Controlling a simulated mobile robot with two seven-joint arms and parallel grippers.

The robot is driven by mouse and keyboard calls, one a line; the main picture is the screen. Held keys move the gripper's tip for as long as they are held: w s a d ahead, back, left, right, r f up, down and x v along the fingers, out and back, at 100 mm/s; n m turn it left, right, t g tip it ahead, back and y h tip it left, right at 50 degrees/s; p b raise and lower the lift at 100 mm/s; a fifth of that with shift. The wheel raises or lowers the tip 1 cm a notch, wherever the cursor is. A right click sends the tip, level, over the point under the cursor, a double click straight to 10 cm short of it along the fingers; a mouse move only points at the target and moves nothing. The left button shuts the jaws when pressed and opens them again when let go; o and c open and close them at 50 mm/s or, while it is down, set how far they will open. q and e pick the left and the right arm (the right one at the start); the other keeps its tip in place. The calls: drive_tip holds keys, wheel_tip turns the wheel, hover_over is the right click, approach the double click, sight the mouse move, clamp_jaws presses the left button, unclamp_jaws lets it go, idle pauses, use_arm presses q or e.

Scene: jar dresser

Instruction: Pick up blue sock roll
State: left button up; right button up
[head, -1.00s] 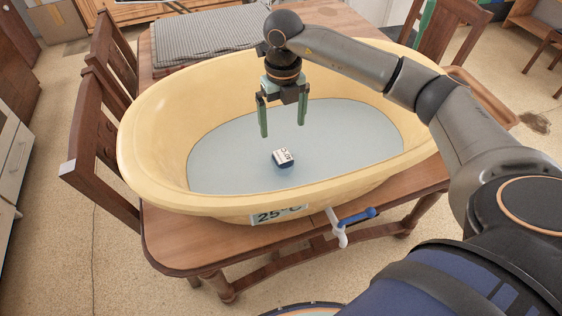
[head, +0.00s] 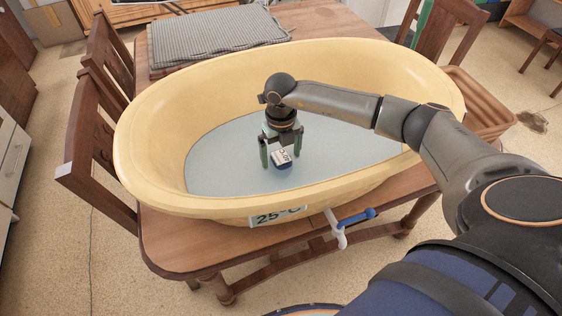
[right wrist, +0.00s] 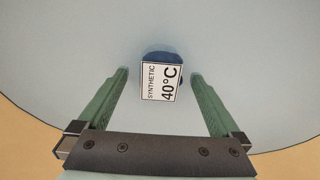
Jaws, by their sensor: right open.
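The blue sock roll (head: 283,166) lies on the pale blue floor of the yellow tub (head: 160,110). It carries a white label, which reads "SYNTHETIC 40°C" in the right wrist view (right wrist: 163,80). My right gripper (head: 282,160) is open and points down inside the tub, close to the roll. In the right wrist view the two green fingers (right wrist: 158,75) lie to the left and right of the roll with a gap on each side. I cannot tell how far the fingertips are above the tub floor. My left gripper is not in view.
The tub stands on a wooden table (head: 200,245), with a "25°C" sign and a blue-handled tap (head: 355,218) at its front. A grey checked mat (head: 215,35) lies behind it. Wooden chairs stand at left and back right. A brown tray (head: 480,105) is at the right.

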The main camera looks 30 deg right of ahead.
drive_tip(key=shift+f, duration=0.3)
drive_tip(key=shift+c, duration=0.4)
drive_tip(key=c, duration=1.2)
